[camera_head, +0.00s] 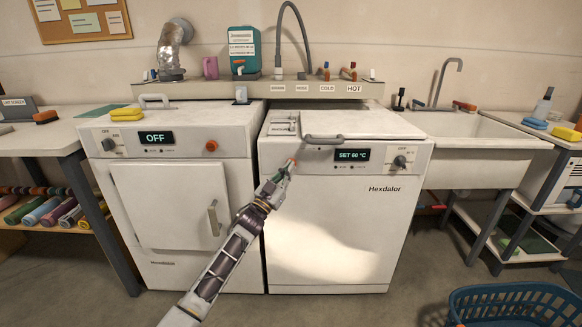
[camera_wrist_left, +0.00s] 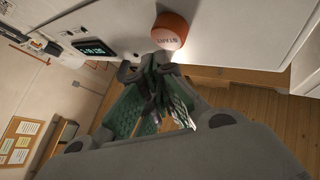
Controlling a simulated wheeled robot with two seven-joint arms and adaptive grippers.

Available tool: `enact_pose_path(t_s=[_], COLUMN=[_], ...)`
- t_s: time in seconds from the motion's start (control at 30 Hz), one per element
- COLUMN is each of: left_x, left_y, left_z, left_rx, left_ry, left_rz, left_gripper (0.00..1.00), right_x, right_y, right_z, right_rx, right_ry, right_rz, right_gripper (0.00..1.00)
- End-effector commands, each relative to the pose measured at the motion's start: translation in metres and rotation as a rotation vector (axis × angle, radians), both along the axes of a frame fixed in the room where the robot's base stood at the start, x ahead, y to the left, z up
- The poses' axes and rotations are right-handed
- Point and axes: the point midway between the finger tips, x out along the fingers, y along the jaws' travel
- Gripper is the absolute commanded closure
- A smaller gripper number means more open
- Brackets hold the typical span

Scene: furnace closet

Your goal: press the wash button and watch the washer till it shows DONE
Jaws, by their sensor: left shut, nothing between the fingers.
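The washer (camera_head: 320,225) is the white machine on the right, marked Hexdalor. Its display (camera_head: 352,155) reads "SET 60 °C". An orange button (camera_head: 294,161) sits on the left of its front panel, partly covered by my gripper. In the left wrist view the round orange wash button (camera_wrist_left: 171,31) shows large, with dark lettering, and a lit display (camera_wrist_left: 95,47) is to its left. My left gripper (camera_head: 285,170) is shut and empty, its tips (camera_wrist_left: 163,60) right at the button's lower edge. I cannot tell whether they touch it. My right gripper is in neither view.
Another white machine (camera_head: 150,210) on the left reads "OFF" and has its own red button (camera_head: 211,146). A sink (camera_head: 480,140) stands to the right. A blue basket (camera_head: 515,300) is on the floor at lower right. The floor before the washer looks clear.

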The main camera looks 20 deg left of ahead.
Motion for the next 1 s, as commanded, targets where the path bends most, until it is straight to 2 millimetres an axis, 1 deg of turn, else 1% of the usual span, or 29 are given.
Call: enact_pose_path(t_s=[0.43, 1.0], left_x=[0.0076, 0.0089], left_y=[0.0022, 0.0026], left_z=[0.0010, 0.0003], left_rx=[0.000, 0.000], left_ry=[0.000, 0.000], left_rz=[0.000, 0.000], left_gripper=[1.00, 1.00], right_x=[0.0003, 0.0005], right_y=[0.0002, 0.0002], right_z=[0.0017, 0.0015], right_rx=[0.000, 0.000], right_ry=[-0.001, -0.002], right_rz=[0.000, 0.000], right_gripper=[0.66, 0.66])
